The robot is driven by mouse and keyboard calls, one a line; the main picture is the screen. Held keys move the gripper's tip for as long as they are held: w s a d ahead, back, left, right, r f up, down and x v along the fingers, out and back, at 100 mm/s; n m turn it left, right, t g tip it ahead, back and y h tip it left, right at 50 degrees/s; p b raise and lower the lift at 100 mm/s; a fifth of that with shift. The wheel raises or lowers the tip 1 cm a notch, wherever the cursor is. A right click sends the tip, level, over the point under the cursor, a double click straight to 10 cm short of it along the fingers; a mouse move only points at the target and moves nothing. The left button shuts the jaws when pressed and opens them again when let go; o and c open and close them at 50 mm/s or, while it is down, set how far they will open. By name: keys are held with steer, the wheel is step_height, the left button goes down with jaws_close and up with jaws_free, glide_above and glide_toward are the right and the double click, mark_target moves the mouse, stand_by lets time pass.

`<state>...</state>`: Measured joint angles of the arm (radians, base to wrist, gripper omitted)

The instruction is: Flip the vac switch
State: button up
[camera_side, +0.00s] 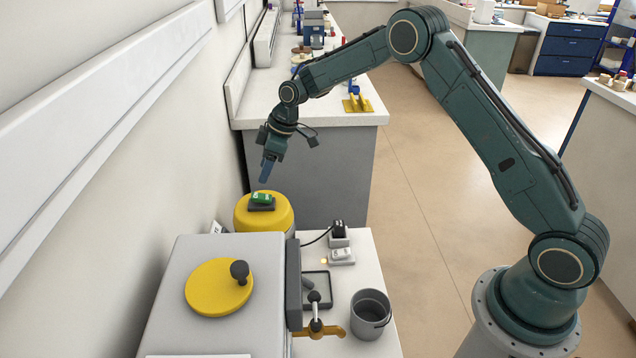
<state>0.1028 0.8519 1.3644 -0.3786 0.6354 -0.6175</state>
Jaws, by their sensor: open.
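A green switch (262,198) sits on a dark square plate on top of the yellow round canister (264,222), behind the grey kiln box. It appears to be the vac switch; no label on it is readable, and which way it is set is too small to tell. My gripper (266,180) hangs just above the switch, pointing down, and looks apart from it. My gripper is open and holds nothing that I can see. The gap between its fingers is hard to make out from this side.
The grey kiln (180,285) with a yellow round lid (215,288) and dark knob stands in front. A grey bucket (370,313), a black tray (318,284) and a white switch box (341,256) lie to its right. The wall is close on the left.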

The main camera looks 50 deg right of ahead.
mark_target(255, 195)
steer(key=x, duration=0.8)
steer(key=shift+a+f, duration=0.1)
steer(key=shift+f, duration=0.1)
steer(key=c, duration=1)
